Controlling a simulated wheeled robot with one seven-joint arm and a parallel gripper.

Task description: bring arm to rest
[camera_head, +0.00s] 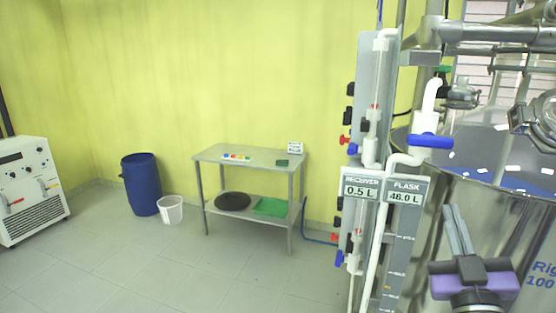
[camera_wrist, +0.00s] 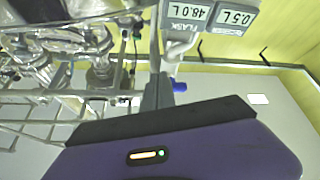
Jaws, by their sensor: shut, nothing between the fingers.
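My gripper (camera_head: 453,208) shows at the lower right of the head view, its two grey fingers pointing up and close together, with nothing between them. In the wrist view the fingers (camera_wrist: 157,78) rise from the purple body at the middle. The rest of my arm is mostly out of view.
A grey panel with white pipes and blue-handled valves (camera_head: 430,141) stands left of my gripper. Displays (camera_head: 360,190) read 0.5 L and 48.0 L. A metal table (camera_head: 216,154), blue barrel (camera_head: 140,185), white bucket (camera_head: 171,212) and white machine (camera_head: 28,190) stand farther left. Open floor lies between.

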